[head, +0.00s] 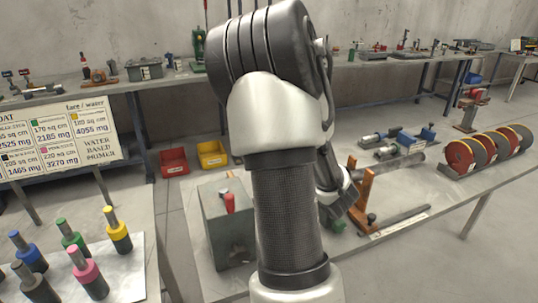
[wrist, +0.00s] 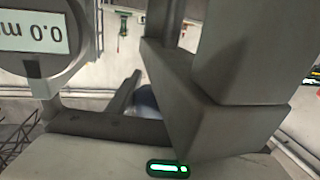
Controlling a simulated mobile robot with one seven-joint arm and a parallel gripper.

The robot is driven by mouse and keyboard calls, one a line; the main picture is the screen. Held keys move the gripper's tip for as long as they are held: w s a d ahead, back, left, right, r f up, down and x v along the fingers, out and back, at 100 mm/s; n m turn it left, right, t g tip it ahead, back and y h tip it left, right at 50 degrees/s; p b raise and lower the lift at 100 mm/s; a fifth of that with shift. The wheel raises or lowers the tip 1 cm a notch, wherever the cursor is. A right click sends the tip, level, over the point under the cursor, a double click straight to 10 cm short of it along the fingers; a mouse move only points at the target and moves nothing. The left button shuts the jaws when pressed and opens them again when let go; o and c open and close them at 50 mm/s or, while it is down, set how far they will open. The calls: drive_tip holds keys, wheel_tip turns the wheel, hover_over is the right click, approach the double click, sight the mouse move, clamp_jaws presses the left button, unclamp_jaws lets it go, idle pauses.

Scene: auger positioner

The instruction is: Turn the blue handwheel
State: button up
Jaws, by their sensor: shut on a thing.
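My gripper (wrist: 146,92) shows large and close in the wrist view, with one dark finger at left and a big grey block of a finger at right. A small rounded blue-grey piece (wrist: 147,101) shows between them, and it looks like part of the blue handwheel. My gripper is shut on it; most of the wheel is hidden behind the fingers. In the head view my own arm covers the middle, and only part of the gripper (head: 338,206) shows at the bench. The handwheel cannot be made out there.
A round gauge (wrist: 38,40) reads 0.0, upside down, in the wrist view. On the bench are an orange upright (head: 362,190), a grey box with a red knob (head: 229,232) and red discs (head: 462,156). Coloured cylinders (head: 88,270) stand at left. Red and yellow bins (head: 212,154) sit behind.

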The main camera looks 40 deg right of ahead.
drive_tip(key=shift+s+a+n+g+y+b, duration=0.15)
drive_tip(key=shift+n+y+b, duration=0.3)
drive_tip(key=shift+n+y, duration=0.5)
drive_tip(key=shift+w+a+n+g+y+b, duration=0.1)
drive_tip(key=shift+a+n+g+y+b, duration=0.25)
drive_tip(key=shift+y, duration=0.9)
drive_tip(key=shift+s+a+n+y+b, duration=0.15)
drive_tip(key=shift+n+y+b, duration=0.35)
drive_tip(key=shift+n+y, duration=0.5)
drive_tip(key=shift+w+a, duration=0.1)
drive_tip(key=o, duration=1)
drive_tip(key=shift+y, duration=0.4)
drive_tip(key=v, duration=1.7)
drive_tip(key=shift+s+r+p, duration=0.25)
drive_tip(key=shift+p, duration=0.1)
drive_tip(key=shift+w+r, duration=0.1)
